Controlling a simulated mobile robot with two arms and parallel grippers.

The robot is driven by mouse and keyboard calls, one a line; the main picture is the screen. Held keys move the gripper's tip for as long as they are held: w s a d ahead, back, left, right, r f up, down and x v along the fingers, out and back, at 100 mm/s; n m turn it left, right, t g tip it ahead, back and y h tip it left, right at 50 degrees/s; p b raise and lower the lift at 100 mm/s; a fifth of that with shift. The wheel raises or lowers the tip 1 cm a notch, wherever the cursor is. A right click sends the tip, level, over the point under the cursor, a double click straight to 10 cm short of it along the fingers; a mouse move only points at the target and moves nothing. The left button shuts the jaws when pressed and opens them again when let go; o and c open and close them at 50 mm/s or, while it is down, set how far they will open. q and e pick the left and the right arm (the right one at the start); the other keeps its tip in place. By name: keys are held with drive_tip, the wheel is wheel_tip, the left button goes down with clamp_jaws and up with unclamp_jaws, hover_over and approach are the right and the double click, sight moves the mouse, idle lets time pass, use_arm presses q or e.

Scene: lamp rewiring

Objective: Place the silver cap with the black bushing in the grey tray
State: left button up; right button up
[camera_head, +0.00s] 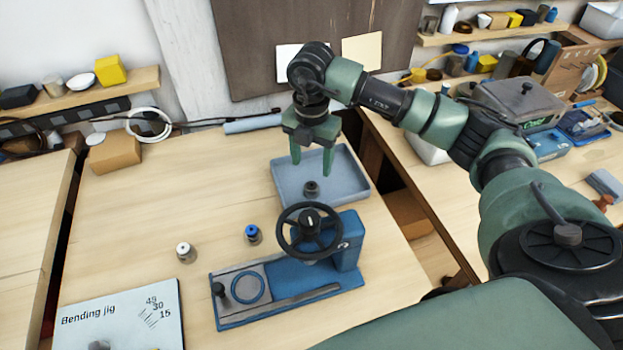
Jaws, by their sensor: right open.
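The grey tray (350,179) lies on the bench near its right edge. A small silver cap with a black bushing (311,188) stands upright inside the tray, towards its front side. My right gripper (312,166) points down over the tray, its green fingers apart with nothing between them. It is above and a little behind the cap, apart from it. My left gripper is not in view.
A cap with a blue bushing (253,234) and one with a white bushing (185,253) stand on the bench. A blue press with a black handwheel (309,231) stands just in front of the tray. The bending jig board (120,316) lies front left.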

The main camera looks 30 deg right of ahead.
drive_tip(key=shift+r+b, duration=0.35)
drive_tip(key=shift+r, duration=1.7)
